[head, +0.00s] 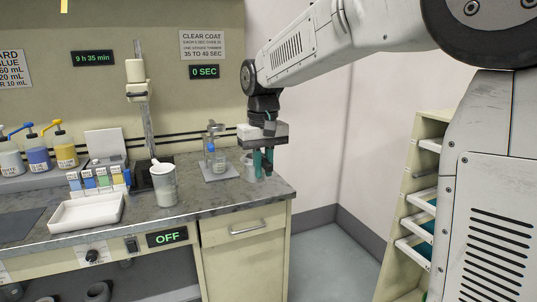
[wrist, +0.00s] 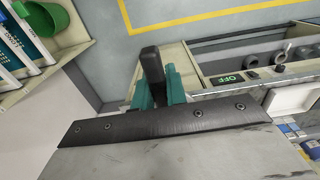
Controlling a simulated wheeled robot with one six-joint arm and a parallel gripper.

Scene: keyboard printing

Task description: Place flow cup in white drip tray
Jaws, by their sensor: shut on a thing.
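My gripper (head: 263,163) points down at the right end of the counter, its teal fingers shut on a dark, bar-like piece. In the wrist view that dark piece (wrist: 152,66) stands between the fingers (wrist: 158,88). It looks like the flow cup's handle; the cup's body is not clearly seen. The white drip tray (head: 70,222), shallow and rectangular, lies at the counter's front left, well left of my gripper. The wrist view shows a white corner (wrist: 291,100) at the right that looks like this tray.
Colored bottles (head: 66,150) line the back left. A shelf rack (head: 413,220) stands right.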

